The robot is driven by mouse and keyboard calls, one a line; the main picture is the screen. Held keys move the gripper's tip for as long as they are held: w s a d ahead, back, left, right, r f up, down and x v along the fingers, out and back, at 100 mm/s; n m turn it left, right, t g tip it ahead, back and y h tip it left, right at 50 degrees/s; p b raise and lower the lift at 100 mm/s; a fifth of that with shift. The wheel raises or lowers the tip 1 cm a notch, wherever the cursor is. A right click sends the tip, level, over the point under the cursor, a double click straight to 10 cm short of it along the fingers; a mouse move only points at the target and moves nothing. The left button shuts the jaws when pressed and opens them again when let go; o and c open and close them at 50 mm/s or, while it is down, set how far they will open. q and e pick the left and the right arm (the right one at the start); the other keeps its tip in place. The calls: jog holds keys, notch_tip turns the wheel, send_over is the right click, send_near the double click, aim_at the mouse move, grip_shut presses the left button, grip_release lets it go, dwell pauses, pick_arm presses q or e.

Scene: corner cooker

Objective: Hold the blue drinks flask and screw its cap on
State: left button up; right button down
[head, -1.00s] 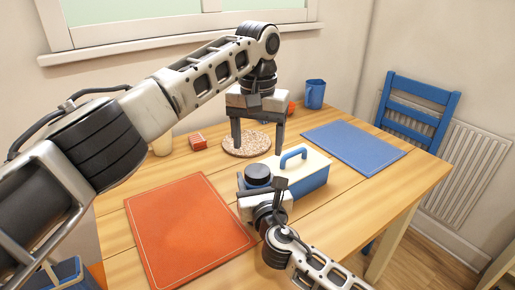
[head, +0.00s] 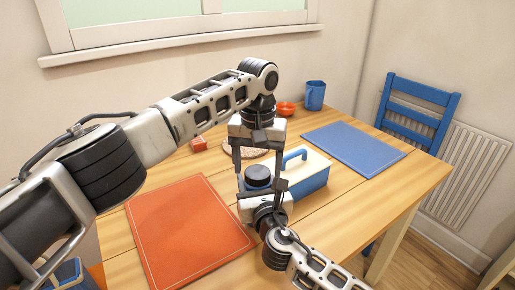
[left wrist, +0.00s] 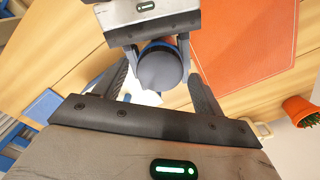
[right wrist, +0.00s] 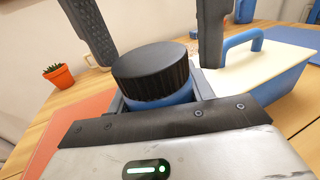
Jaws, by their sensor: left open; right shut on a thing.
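The blue drinks flask (right wrist: 160,100) stands upright, with its black ribbed cap (right wrist: 152,66) sitting on top; the frames do not show how tightly it is threaded. The cap also shows in the head view (head: 258,175) and from above in the left wrist view (left wrist: 160,68). My right gripper (head: 262,196) is shut on the flask's body below the cap. My left gripper (head: 256,176) is open and points down, with one finger on each side of the cap. In the right wrist view gaps show between these fingers and the cap.
A blue box with a cream lid and blue handle (head: 312,170) stands close to the right of the flask. An orange mat (head: 185,230) lies left, a blue mat (head: 352,148) right.

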pick_arm(q)
jog(key=shift+f, duration=0.55)
jog(key=c, duration=1)
jog(key=shift+m, duration=0.9)
jog(key=o, duration=1.2)
jog(key=shift+c, duration=0.2)
notch_tip(320, 180, up, 12)
